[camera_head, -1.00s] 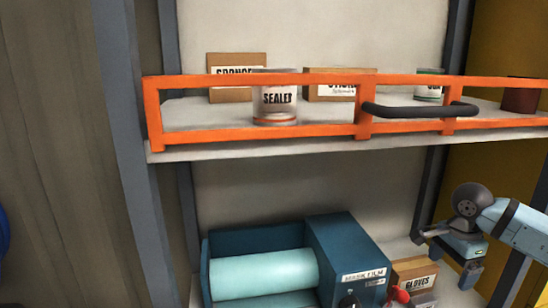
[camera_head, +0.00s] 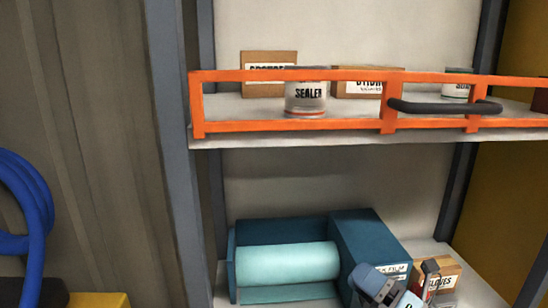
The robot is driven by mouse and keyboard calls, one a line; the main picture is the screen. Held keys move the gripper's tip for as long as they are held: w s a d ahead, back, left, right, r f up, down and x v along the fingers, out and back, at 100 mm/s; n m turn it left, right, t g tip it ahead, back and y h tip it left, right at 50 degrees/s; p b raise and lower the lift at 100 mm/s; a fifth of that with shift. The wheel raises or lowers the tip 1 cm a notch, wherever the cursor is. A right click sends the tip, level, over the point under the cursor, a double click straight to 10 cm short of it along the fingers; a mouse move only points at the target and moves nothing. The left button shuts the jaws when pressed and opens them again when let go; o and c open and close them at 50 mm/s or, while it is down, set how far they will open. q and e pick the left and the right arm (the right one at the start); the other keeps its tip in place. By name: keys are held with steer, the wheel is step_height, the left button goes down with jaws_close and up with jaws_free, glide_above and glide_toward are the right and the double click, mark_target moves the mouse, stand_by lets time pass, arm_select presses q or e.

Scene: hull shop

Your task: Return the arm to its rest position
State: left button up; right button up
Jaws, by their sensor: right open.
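My right arm comes up from the bottom edge, right of centre. The end of it, with my right gripper (camera_head: 402,292), is light blue and dark grey and is partly cut off by the frame. The gripper is open, with nothing visibly held. It shows in front of the lower shelf, overlapping the teal film dispenser (camera_head: 367,245) and the cardboard gloves box (camera_head: 442,282) in the picture. I cannot tell whether it touches either one. My left gripper does not show.
An orange guard rail (camera_head: 290,75) with a black handle (camera_head: 445,107) fronts the upper shelf. Behind it stand a sealer can (camera_head: 306,94), cardboard boxes (camera_head: 268,62) and another can (camera_head: 458,86). A grey post (camera_head: 178,150) stands left. A blue hose (camera_head: 35,200) hangs at far left.

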steer(key=s+d+f+m+t+h, duration=0.1)
steer(key=s+d+f+m+h, duration=0.1)
steer(key=d+f+m+h, duration=0.75)
steer(key=s+f+m+t+h, duration=0.15)
steer(key=m+h, duration=0.55)
steer(key=m, duration=0.8)
steer(key=s+f+m+g, duration=0.4)
steer(key=s+f+g, duration=0.2)
steer(key=s, duration=0.5)
steer(key=s+f+m+g, duration=0.5)
steer(key=s+f+g, duration=0.2)
steer(key=s, duration=0.3)
steer(key=w+a+f+t+y, duration=0.1)
steer(key=w+a+f+t, duration=0.1)
steer(key=f, duration=0.4)
steer(key=w+a+f+n+t+y+p, duration=0.1)
steer(key=w+a+f+t+y, duration=0.1)
steer(key=w+a+f+t, duration=0.1)
step_height(320, 180, down, 3)
steer(key=shift+w+a+t+p, duration=0.3)
steer(key=shift+w+t, duration=0.2)
steer(key=shift+t, duration=0.75)
